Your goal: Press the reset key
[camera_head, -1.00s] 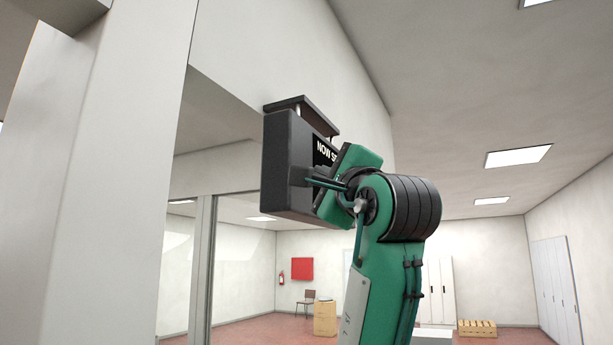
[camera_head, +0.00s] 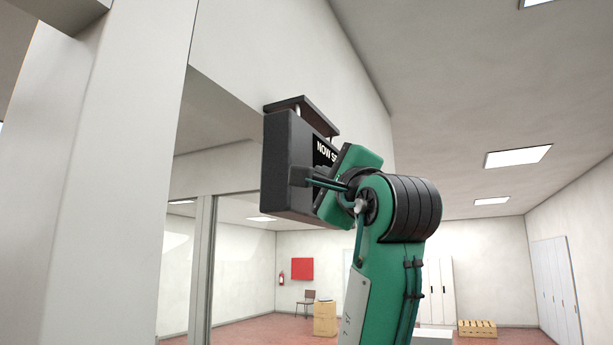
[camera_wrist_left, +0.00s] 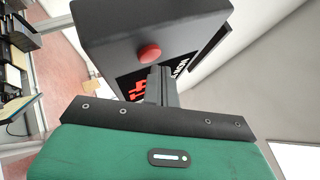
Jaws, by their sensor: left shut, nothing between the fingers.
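A dark display box (camera_head: 286,150) with white "NOW SE…" lettering hangs high under a bracket by the wall. In the left wrist view, the box (camera_wrist_left: 110,30) carries a round red key (camera_wrist_left: 149,53) on its near face, beside the panel with red digits. My left gripper (camera_wrist_left: 160,74) is shut and empty, its fingertips close beside the red key in that view. I cannot tell whether they touch it. In the head view my left gripper (camera_head: 299,176) is at the box's near side, and the key does not show. My right gripper is not in view.
A pale post (camera_head: 115,180) stands at the left, and a wall beam (camera_head: 290,60) runs behind the box. Shelves with dark items (camera_wrist_left: 15,65) lie far below in the left wrist view. The space right of my arm is open.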

